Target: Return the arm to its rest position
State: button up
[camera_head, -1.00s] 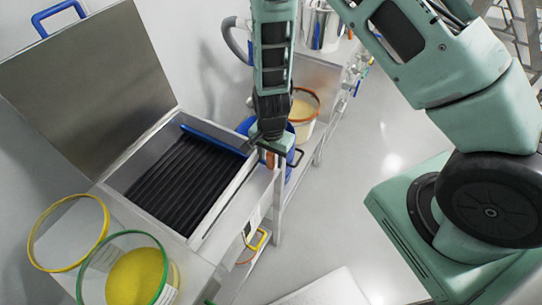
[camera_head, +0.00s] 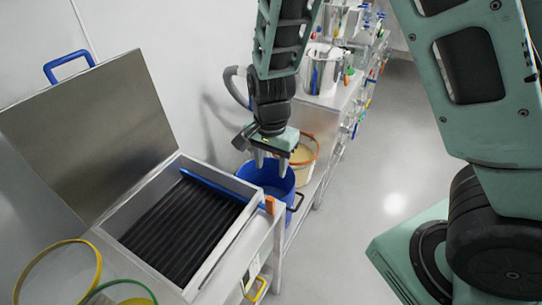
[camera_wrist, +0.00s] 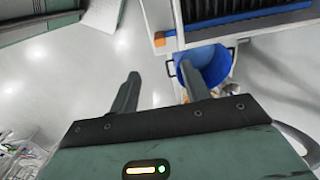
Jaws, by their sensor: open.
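My gripper (camera_head: 268,163) hangs from my arm, fingers pointing down, above the floor-side edge of the bench near a blue bucket. In the wrist view my gripper (camera_wrist: 160,88) shows two fingers spread apart with nothing between them. Beneath the fingers is pale floor, with the blue bucket (camera_wrist: 208,66) just beyond the right finger. My arm is raised and bent across the right side of the head view.
An open metal box (camera_head: 236,235) with black ribs inside and a raised lid (camera_head: 95,125) stands left. The blue bucket (camera_head: 262,180) and a cream bucket with an orange rim (camera_head: 303,160) are close to my gripper. The grey floor (camera_head: 345,235) is clear.

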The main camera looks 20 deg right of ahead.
jog(key=s+a+r+n, duration=0.2)
jog(key=s+r+n, duration=0.1)
jog(key=s+n, duration=0.3)
jog(key=s+a+r+n+b, duration=0.1)
jog(key=s+a+r+n, duration=0.1)
jog(key=s+r+n, duration=0.2)
jog(key=s+a+r+n, duration=0.2)
jog(key=s+r+n, duration=0.2)
jog(key=s+n, duration=0.4)
jog(key=shift+s+a+n+y+b, duration=0.3)
jog(key=shift+s+a+b, duration=0.1)
jog(key=shift+s, duration=0.6)
